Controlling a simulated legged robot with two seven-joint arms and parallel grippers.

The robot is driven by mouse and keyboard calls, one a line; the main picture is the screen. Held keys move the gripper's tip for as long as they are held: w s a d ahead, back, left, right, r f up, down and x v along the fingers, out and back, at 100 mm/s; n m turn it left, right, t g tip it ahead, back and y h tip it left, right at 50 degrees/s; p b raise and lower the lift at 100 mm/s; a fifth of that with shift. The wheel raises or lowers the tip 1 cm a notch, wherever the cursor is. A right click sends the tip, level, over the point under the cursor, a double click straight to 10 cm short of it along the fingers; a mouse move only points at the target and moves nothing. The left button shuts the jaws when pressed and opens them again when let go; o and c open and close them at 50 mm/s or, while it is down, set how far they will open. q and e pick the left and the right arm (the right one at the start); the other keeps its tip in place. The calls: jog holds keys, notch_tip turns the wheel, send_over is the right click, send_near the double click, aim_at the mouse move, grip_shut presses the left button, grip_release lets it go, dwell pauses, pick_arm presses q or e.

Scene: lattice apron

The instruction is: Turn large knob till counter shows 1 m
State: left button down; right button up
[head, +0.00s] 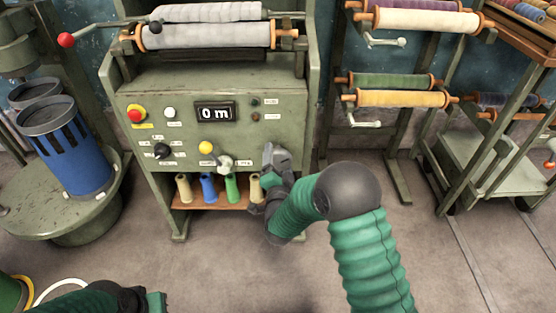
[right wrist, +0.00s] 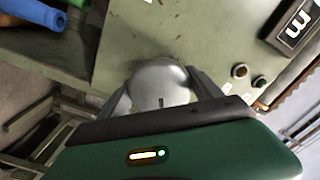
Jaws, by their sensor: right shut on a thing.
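The counter (head: 214,112) is a dark display on the green machine panel and reads "0 m". Its edge also shows in the right wrist view (right wrist: 297,26). The large knob (right wrist: 160,84) is a rounded silver-grey knob on the panel. My right gripper (right wrist: 160,98) is shut on it, with one finger on each side. In the head view my right gripper (head: 274,165) is at the panel's lower right and mostly hides the knob. Part of my left arm shows at the bottom left, but its fingers do not show.
The panel also has a red stop button (head: 136,114), a black selector (head: 162,151), a yellow button (head: 206,147) and a pale small knob (head: 225,163). Yarn cones (head: 208,188) stand on the shelf below. A blue can (head: 70,150) stands left; spool racks (head: 402,99) stand right.

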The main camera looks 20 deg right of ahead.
jog(key=shift+s+f, duration=0.1)
jog(key=shift+f, duration=0.2)
jog(key=o, duration=1.4)
jog(key=shift+r, duration=0.15)
jog(key=shift+s+r, duration=0.1)
jog(key=shift+s, duration=0.1)
jog(key=p+v, duration=0.5)
jog(key=v, duration=1.1)
jog(key=shift+s, duration=0.15)
jog(key=shift+a, duration=0.1)
